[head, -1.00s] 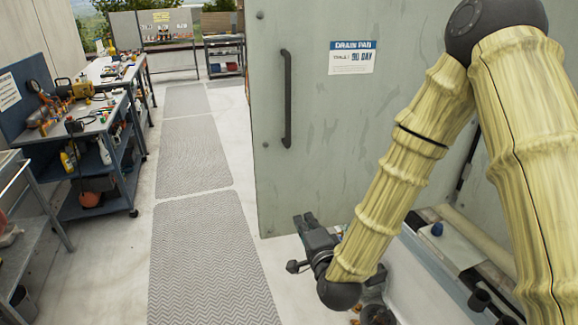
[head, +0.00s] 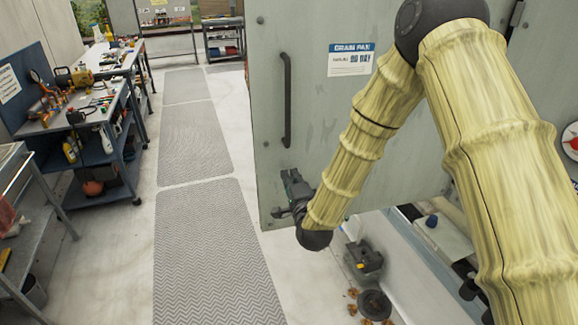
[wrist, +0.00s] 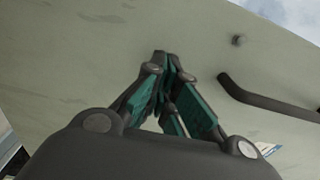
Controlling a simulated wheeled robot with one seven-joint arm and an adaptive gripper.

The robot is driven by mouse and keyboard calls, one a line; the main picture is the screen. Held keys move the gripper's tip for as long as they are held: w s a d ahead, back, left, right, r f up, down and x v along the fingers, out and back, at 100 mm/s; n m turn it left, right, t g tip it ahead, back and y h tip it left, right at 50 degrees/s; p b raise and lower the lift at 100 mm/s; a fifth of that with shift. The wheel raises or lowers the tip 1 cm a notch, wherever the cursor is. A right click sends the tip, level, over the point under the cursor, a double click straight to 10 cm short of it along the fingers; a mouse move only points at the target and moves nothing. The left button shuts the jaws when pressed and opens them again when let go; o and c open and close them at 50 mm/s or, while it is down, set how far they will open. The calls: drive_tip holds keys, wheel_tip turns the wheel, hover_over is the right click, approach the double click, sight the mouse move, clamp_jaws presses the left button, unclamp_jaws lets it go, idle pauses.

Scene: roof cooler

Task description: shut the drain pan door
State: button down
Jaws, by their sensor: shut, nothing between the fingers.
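The drain pan door (head: 315,110) is a large pale grey-green panel that stands open, with a "DRAIN PAN" label (head: 350,60) and a dark vertical handle (head: 287,100). My gripper (head: 290,182) is at the door's lower left part, below the handle, with its fingers pointing up. In the wrist view, the closed green-padded fingers (wrist: 166,62) lie close against the door face (wrist: 90,60), and the handle (wrist: 265,100) is to their right. I cannot tell whether they touch the panel. My forearm hides part of the door's right side.
Below the door, a drain pan area (head: 400,265) holds a small dark device (head: 365,260), a round dark part (head: 375,304) and brown debris. Workbenches (head: 95,125) line the left side. Grey floor mats (head: 205,250) run along the clear aisle between.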

drive_tip(key=shift+p+x, duration=0.6)
drive_tip(key=shift+x, duration=0.85)
